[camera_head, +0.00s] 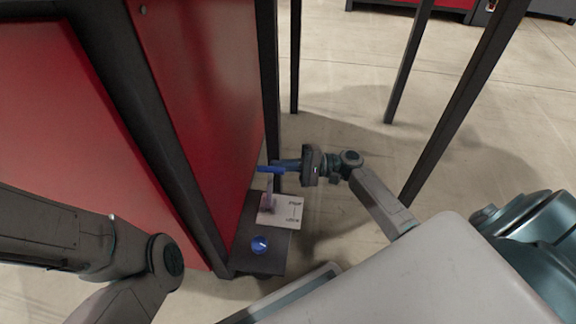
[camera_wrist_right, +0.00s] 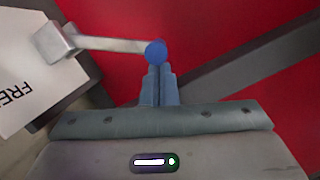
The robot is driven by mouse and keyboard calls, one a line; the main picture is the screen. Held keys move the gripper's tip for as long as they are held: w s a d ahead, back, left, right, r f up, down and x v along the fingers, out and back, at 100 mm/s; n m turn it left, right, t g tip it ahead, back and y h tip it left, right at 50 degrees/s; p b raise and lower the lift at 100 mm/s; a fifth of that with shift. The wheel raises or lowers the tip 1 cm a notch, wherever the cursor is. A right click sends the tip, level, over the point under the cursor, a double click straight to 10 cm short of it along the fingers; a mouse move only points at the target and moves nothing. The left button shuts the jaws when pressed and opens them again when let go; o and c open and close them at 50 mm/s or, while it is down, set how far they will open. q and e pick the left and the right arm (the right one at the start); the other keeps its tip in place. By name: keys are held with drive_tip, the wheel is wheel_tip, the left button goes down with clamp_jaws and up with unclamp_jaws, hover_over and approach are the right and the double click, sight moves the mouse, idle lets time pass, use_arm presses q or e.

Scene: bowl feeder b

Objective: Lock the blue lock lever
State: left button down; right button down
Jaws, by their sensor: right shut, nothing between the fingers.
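The lock lever's blue grip (camera_head: 268,169) stands at the top of its upright arm (camera_head: 269,190), beside the red cabinet. In the right wrist view, the blue grip (camera_wrist_right: 156,52) is seen end-on, and a metal arm runs left from it to a block. My right gripper (camera_head: 286,165) is shut and empty, with its fingertips at the blue grip. In the wrist view the closed fingers (camera_wrist_right: 160,80) point at the grip and overlap its lower edge; I cannot tell whether they touch. My left gripper is out of view; only its arm shows.
A white label plate (camera_head: 290,206) lies at the lever's base on a dark shelf (camera_head: 247,262); "FRE" shows on it in the wrist view. A blue round knob (camera_head: 260,245) sits nearer me. The red cabinet (camera_head: 205,90) is left; dark posts (camera_head: 465,85) stand right.

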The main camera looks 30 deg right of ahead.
drive_tip(key=shift+r, duration=0.15)
drive_tip(key=shift+s+a+r+n+p, duration=0.2)
drive_tip(key=shift+n+p, duration=0.1)
drive_tip(key=shift+n, duration=0.1)
drive_tip(key=shift+s+a+r+n+g+h+p, duration=0.15)
drive_tip(key=shift+s+a+r+n+p, duration=0.1)
drive_tip(key=shift+s+r+n+p, duration=0.3)
drive_tip(key=shift+s+a+r+n+g+h+p, duration=0.2)
drive_tip(key=shift+a+r+n+p, duration=0.1)
drive_tip(key=shift+n, duration=0.35)
drive_tip(key=s+a+n+h, duration=0.3)
drive_tip(key=s+a+n, duration=0.3)
drive_tip(key=s+n, duration=0.2)
drive_tip(key=shift+s+r+n, duration=0.15)
drive_tip(key=shift+r+n, duration=0.25)
drive_tip(key=shift+n, duration=0.7)
drive_tip(key=shift+a, duration=0.1)
